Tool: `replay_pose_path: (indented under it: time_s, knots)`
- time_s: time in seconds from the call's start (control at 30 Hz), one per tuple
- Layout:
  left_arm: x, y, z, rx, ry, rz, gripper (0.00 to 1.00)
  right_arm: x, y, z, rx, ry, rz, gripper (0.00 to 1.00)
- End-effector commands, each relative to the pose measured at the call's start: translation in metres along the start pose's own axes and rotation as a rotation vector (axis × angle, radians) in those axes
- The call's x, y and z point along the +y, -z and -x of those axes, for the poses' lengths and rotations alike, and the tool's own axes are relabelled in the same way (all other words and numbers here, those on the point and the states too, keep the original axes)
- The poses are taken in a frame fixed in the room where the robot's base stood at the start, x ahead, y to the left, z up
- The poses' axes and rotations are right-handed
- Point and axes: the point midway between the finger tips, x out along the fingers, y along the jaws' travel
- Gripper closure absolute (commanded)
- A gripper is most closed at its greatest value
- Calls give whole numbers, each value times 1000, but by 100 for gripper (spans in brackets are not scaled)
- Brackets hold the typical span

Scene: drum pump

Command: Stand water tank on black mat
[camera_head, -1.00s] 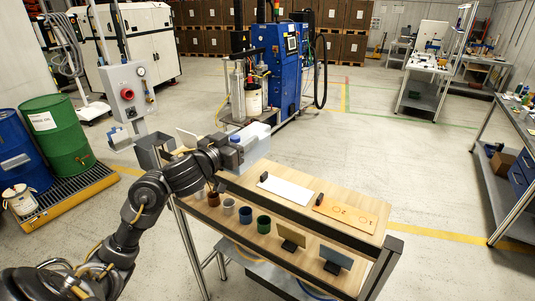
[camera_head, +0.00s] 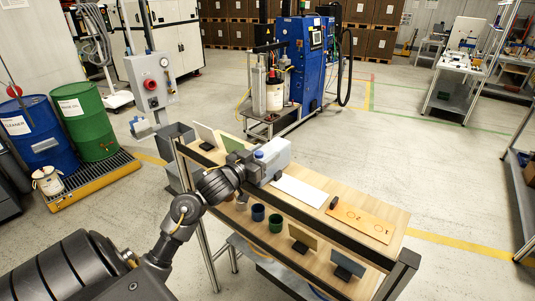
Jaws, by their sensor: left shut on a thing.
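The water tank (camera_head: 276,153) is a pale grey box with a blue cap, upright at the middle of the wooden bench top. My left gripper (camera_head: 261,173) is shut on its near side. I cannot tell whether the tank's base touches the bench or hangs just above it. No black mat can be made out; the gripper and tank hide part of the bench top. My right gripper is not in view.
The wooden bench (camera_head: 396,217) holds a white plate (camera_head: 300,190) right of the tank and an orange board (camera_head: 362,222) farther right. A small black block (camera_head: 334,202) lies between them. A green panel (camera_head: 233,143) stands behind left. Cups (camera_head: 276,223) line the front shelf.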

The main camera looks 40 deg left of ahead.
Motion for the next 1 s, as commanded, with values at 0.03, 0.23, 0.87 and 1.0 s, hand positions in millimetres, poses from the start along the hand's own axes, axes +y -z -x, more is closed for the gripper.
replay_pose_path:
  time_s: [0.03,0.23,0.87,1.0]
  knots:
    - [0,2,0,5,1,0,87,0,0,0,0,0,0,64]
    - [0,2,0,4,0,0,87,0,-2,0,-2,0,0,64]
    - [0,1,0,1,1,-1,24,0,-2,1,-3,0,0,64]
    - [-1,-3,17,-1,1,-4,24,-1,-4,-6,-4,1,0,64]
